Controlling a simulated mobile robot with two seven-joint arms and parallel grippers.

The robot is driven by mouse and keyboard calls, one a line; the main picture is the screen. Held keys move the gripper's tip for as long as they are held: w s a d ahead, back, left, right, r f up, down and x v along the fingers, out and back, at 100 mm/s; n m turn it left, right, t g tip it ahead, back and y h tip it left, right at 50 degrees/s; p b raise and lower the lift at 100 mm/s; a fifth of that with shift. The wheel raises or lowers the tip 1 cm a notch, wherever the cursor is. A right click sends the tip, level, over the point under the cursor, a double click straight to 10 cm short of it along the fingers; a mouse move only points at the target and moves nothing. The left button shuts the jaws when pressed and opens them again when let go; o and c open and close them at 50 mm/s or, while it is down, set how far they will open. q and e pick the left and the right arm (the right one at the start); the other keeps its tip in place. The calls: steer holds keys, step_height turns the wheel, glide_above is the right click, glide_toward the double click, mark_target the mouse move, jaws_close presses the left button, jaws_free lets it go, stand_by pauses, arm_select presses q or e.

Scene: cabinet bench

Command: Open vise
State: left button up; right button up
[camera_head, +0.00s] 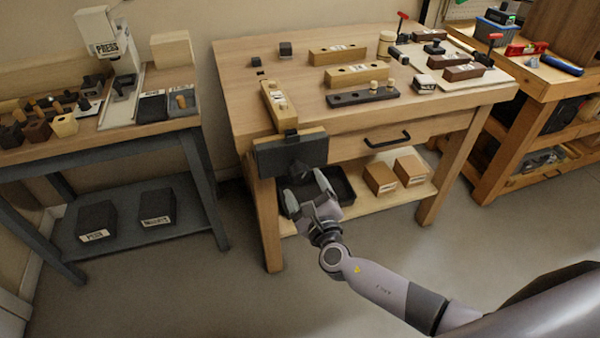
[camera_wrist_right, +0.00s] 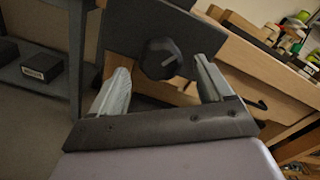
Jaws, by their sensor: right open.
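The vise (camera_head: 291,153) is a dark block with a wooden top strip, fixed to the front left corner of the wooden bench. A dark knob sticks out of its front face; in the right wrist view the knob (camera_wrist_right: 161,60) lies between and beyond my fingers, with the vise's dark front plate (camera_wrist_right: 120,34) behind it. My right gripper (camera_head: 309,185) is open just in front of and below the vise. In the right wrist view its two fingers (camera_wrist_right: 158,88) are spread on either side of the knob, and I cannot tell whether they touch it. My left gripper is not in view.
The bench top (camera_head: 240,75) carries wooden and dark blocks, clamps and small parts. A drawer handle (camera_head: 388,139) sticks out to the right of the vise. A shelf below holds a dark tray (camera_head: 341,184) and two boxes. A press table stands left; open floor lies in front.

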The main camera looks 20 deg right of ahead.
steer(key=shift+s+d+p, duration=0.1)
steer(key=shift+s+p, duration=0.6)
steer(key=shift+s, duration=1.35)
